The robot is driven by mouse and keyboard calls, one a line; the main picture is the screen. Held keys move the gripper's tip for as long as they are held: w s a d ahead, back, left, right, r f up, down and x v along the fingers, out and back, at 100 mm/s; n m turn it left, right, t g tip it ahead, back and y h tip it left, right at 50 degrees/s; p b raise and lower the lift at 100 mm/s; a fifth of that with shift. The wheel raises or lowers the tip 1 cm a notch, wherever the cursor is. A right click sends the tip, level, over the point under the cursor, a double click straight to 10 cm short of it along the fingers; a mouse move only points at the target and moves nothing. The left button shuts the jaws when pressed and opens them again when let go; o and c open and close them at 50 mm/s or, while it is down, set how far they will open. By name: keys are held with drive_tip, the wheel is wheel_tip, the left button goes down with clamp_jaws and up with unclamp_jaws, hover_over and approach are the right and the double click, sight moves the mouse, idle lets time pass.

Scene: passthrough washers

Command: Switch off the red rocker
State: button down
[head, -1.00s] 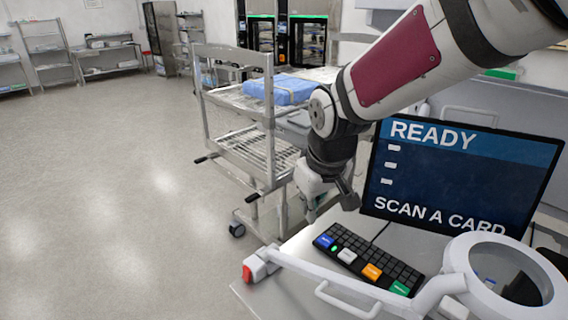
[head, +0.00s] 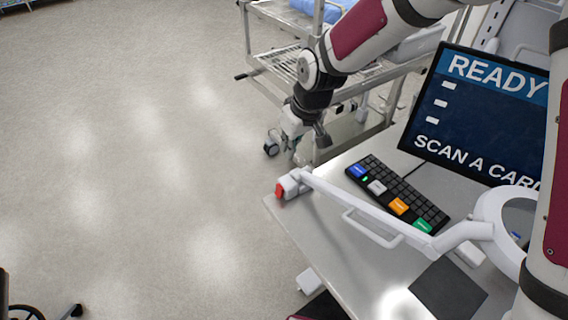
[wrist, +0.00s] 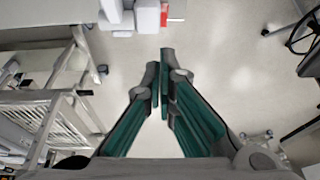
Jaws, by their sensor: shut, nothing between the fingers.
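The red rocker (head: 279,191) is on the end of a white block (head: 292,184) at the table's left corner, where the white arm of a magnifier lamp (head: 370,208) begins. In the wrist view the red rocker (wrist: 164,14) shows at the top edge, just beyond my fingertips and on the side of pale blocks. My gripper (head: 300,158) is above and behind the rocker in the head view, apart from it and pointing down. In the wrist view my gripper (wrist: 161,68) has its fingertips together, with nothing between them. The rocker's tilt is too small to tell.
A keyboard (head: 395,192) with coloured keys and a screen (head: 480,115) reading "READY" stand on the metal table (head: 340,255). A wire cart (head: 285,40) stands behind my arm. Open floor (head: 130,150) lies to the left. A chair base (head: 40,308) shows at bottom left.

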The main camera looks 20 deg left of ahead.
sight(280, 184)
drive_tip(key=b+x, duration=0.1)
drive_tip(key=x, duration=0.3)
drive_tip(key=b+x, duration=0.1)
drive_tip(key=x, duration=0.3)
drive_tip(key=s+b+x, duration=0.1)
drive_tip(key=x, duration=0.4)
drive_tip(key=shift+d+f+b, duration=0.2)
drive_tip(key=shift+d+b, duration=0.15)
drive_tip(key=shift+f, duration=0.15)
